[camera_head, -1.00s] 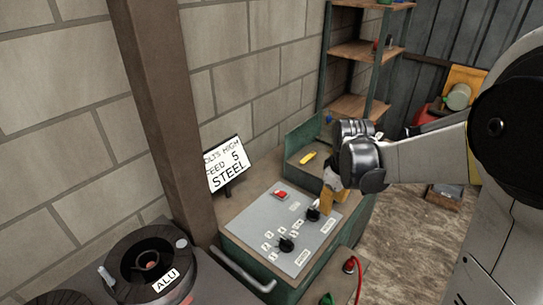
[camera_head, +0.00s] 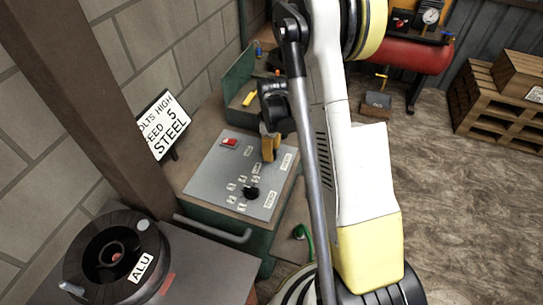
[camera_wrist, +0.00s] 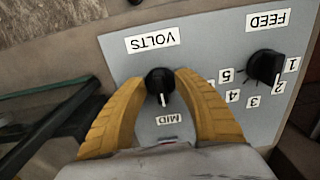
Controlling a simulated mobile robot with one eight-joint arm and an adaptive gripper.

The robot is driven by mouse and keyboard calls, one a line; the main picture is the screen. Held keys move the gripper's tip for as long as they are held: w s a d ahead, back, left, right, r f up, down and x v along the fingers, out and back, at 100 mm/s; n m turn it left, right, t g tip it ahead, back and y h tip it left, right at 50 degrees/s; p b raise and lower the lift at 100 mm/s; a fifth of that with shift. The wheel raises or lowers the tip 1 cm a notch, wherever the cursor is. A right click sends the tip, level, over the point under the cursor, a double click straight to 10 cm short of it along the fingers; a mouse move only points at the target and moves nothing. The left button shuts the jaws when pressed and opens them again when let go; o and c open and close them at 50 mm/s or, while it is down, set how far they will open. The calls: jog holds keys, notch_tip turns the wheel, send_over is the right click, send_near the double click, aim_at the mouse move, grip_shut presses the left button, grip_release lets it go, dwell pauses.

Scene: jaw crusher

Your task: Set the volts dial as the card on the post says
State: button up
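The card (camera_head: 163,125) reads VOLTS HIGH, FEED 5, STEEL, its left edge partly cut by the post. The grey panel (camera_head: 213,165) carries the dials. The black volts dial (camera_wrist: 160,82) sits under the VOLTS label in the wrist view, its white mark toward the MID label (camera_wrist: 168,119). My gripper (camera_wrist: 159,80) has its yellow fingers on both sides of this dial, with little gap; contact is not clear. In the head view my gripper (camera_head: 270,148) is low over the panel and hides the dial. Other volts labels are hidden in the wrist view.
The feed dial (camera_wrist: 265,65) is beside the volts dial, its mark near 2. A red switch (camera_head: 229,142) is on the panel's far side. The post (camera_head: 90,110) and the ALU spool (camera_head: 110,255) stand at left. A handle (camera_head: 213,230) runs along the front.

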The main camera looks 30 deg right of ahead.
jog(key=shift+f, duration=0.65)
grip_shut()
